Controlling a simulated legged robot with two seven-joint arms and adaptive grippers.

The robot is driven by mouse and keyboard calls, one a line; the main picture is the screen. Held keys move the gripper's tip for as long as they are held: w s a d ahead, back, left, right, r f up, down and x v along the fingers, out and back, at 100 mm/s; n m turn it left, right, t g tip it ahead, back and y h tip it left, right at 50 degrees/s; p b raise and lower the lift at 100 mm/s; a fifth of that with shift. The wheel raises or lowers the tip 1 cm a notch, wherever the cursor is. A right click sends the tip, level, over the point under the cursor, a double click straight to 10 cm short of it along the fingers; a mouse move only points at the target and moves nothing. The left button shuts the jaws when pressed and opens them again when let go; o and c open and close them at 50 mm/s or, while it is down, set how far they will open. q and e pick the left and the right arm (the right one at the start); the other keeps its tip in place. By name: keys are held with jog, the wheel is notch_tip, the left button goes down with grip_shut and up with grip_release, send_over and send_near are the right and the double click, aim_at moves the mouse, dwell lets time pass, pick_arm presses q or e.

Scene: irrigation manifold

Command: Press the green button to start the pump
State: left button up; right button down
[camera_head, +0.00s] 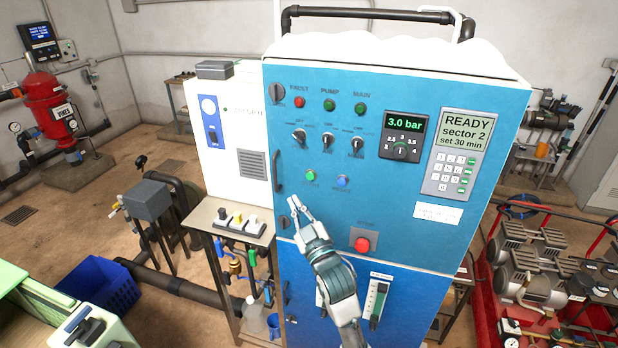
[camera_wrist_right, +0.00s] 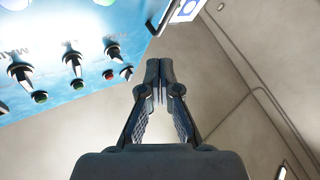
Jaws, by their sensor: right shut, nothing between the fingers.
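The green button (camera_head: 311,175) sits on the blue panel (camera_head: 385,215) of the cabinet, below the left selector switch. A blue button (camera_head: 343,182) is to its right. My right gripper (camera_head: 296,204) is shut and empty, in front of the panel's left edge, below and slightly left of the green button in the head view. Contact with the panel cannot be told. The wrist view shows the shut fingers (camera_wrist_right: 160,75) against wall and floor, with the panel at upper left. Two pale round shapes are cut off at that view's top edge. My left gripper is not in view.
A red stop button (camera_head: 362,244) is on the panel right of my right forearm. A vertical handle (camera_head: 278,171) stands out at the panel's left edge. Three selector switches (camera_head: 327,141) are above the buttons. A small table (camera_head: 226,213) with rocker switches stands to the left.

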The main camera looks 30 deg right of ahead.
aim_at(310, 176)
jog(key=shift+w+d+b, duration=0.35)
jog(key=shift+w+d, duration=1.05)
jog(key=shift+d, duration=0.3)
jog(key=shift+w+d+b, duration=0.3)
jog(key=shift+w+d, duration=1.1)
jog(key=shift+d, duration=0.3)
jog(key=shift+w, duration=0.1)
jog(key=shift+w+d+r+p, duration=0.1)
jog(key=shift+d+p, duration=0.1)
jog(key=shift+p, duration=0.1)
jog(key=shift+w+d, duration=0.3)
jog(key=shift+d, duration=0.05)
jog(key=shift+a, duration=0.1)
jog(key=shift+s+a+p, duration=0.35)
jog(key=shift+s+a, duration=0.2)
